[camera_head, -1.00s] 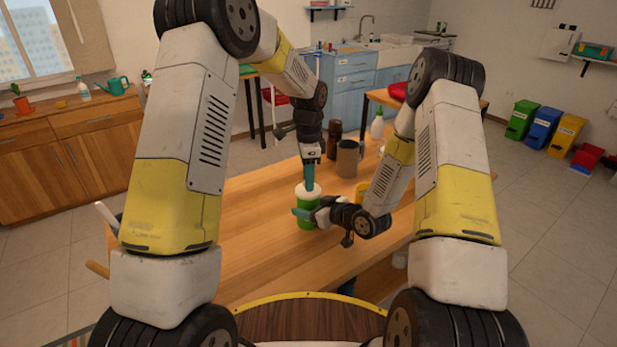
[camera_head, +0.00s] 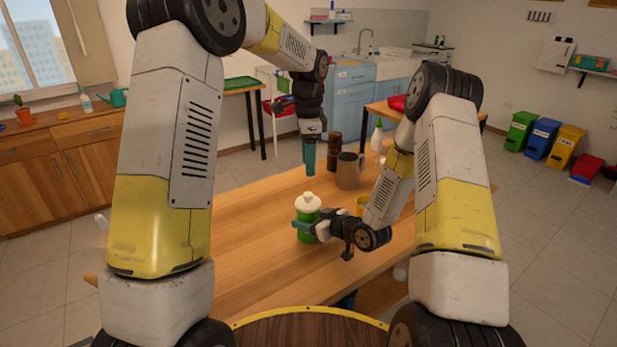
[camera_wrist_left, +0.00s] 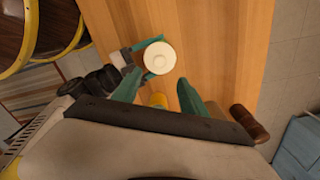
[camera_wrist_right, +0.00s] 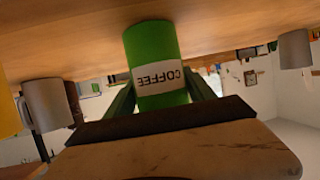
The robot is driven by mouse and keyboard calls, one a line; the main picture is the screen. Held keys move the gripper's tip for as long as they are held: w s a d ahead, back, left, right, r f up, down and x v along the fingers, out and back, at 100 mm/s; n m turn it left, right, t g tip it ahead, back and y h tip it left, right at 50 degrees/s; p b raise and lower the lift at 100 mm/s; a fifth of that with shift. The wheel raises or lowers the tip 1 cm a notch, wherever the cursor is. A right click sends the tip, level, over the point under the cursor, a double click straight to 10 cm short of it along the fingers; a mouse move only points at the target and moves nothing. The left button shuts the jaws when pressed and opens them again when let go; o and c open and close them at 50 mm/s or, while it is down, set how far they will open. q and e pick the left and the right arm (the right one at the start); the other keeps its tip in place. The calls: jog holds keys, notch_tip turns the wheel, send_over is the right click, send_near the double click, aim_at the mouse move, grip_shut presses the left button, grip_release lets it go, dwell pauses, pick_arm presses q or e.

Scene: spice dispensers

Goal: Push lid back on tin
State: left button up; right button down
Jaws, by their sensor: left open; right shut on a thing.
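A green tin (camera_head: 306,228) with a "COFFEE" label stands upright on the wooden table. Its cream lid (camera_head: 307,202) with a small knob sits on top; from above, in the left wrist view, the lid (camera_wrist_left: 159,58) looks centred on the tin. Whether it is fully pressed down I cannot tell. My right gripper (camera_head: 307,227) is shut around the tin's body from the right; the tin (camera_wrist_right: 153,65) fills its fingers in the right wrist view. My left gripper (camera_head: 308,158) is open and empty, above and beyond the tin, fingers pointing down, not touching the lid.
A yellow cup (camera_head: 362,204) is close behind my right gripper. The table's left part (camera_head: 245,245) is clear.

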jog(key=shift+c, duration=1.3)
grip_release()
pick_arm(q)
notch_tip(320, 180, up, 2)
pick_arm(e)
jog(key=v, duration=0.7)
jog(key=shift+s+d, duration=0.2)
jog(key=shift+d, duration=0.05)
pick_arm(q)
jog(key=shift+r, duration=0.1)
pick_arm(e)
jog(key=shift+r, duration=0.2)
